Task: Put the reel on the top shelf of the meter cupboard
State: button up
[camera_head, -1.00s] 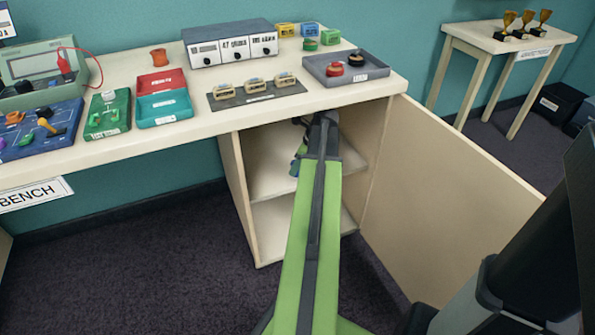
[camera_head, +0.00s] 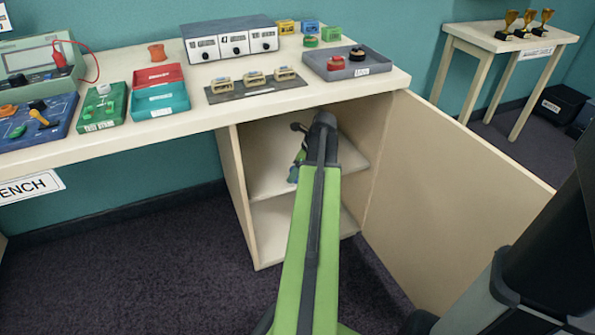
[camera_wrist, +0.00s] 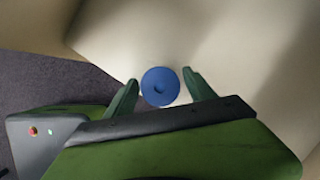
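The blue reel (camera_wrist: 160,87) shows as a round disc with a central dimple between the green fingertips of my gripper (camera_wrist: 160,88) in the wrist view. Slim gaps seem to show beside it, but it moves with the fingers and looks held. My gripper is mostly hidden by my arm there. The reel is over the pale top shelf (camera_head: 262,184); whether it touches it I cannot tell.
The cupboard door (camera_head: 445,200) stands open at the right. The benchtop (camera_head: 215,118) overhangs the cupboard and carries trays, a power supply (camera_head: 232,42) and an orange spool-shaped piece (camera_head: 157,51). The lower shelf (camera_head: 280,228) looks empty where visible.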

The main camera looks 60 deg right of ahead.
jog(key=shift+o, duration=0.2)
jog(key=shift+r, duration=0.15)
jog(key=p+v, duration=0.4)
jog(key=shift+r, duration=0.2)
jog(key=s+d+f+b, duration=0.1)
jog(key=s, duration=1)
jog(key=shift+s+d+f, duration=0.15)
jog(key=shift+s+d, duration=0.15)
jog(key=shift+d, duration=0.1)
